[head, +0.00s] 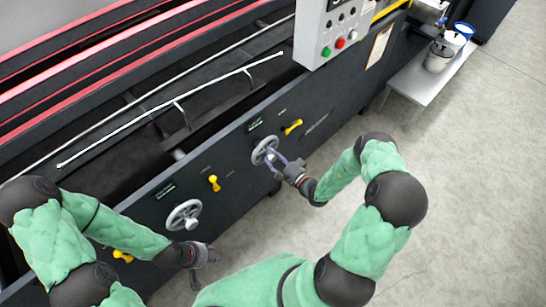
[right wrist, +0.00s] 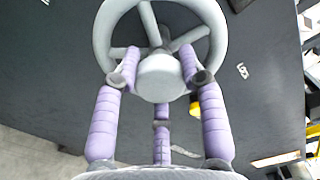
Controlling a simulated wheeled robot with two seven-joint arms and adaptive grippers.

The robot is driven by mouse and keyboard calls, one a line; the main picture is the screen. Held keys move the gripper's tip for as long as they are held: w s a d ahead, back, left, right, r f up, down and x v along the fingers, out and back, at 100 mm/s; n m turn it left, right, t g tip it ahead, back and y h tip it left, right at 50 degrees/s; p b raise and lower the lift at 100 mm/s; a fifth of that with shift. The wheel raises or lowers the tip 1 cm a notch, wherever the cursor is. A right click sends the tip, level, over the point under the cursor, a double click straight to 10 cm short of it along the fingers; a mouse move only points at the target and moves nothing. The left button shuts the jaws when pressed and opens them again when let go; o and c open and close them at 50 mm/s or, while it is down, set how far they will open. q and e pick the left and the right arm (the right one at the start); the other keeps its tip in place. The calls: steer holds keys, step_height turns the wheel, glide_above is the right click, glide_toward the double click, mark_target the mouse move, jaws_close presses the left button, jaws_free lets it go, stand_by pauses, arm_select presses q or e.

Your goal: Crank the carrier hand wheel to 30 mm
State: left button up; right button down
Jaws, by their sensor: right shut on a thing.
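A grey spoked hand wheel (head: 259,154) is on the dark machine side panel in the head view. It fills the top of the right wrist view (right wrist: 217,25). My right gripper (head: 278,161) is at this wheel. In the right wrist view its purple fingers (right wrist: 160,85) are shut on the wheel's round grey knob (right wrist: 160,77). A second grey hand wheel (head: 176,217) is further left on the panel, with nothing holding it. My left gripper (head: 210,254) hangs empty to the right of this second wheel, fingers apart. Small green displays sit above both wheels; their readings are too small to read.
Yellow levers (head: 214,183) (head: 293,126) stick out of the panel beside the wheels. A control box (head: 335,30) with buttons stands above right. A small table (head: 418,78) with a pot (head: 438,58) stands at the far right. The floor in front is clear.

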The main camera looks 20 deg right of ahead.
steer(key=c, duration=0.7)
jaws_free()
steer(key=shift+d+f, duration=0.15)
steer(key=shift+d, duration=0.15)
steer(key=shift+a, duration=0.1)
steer(key=v, duration=1.2)
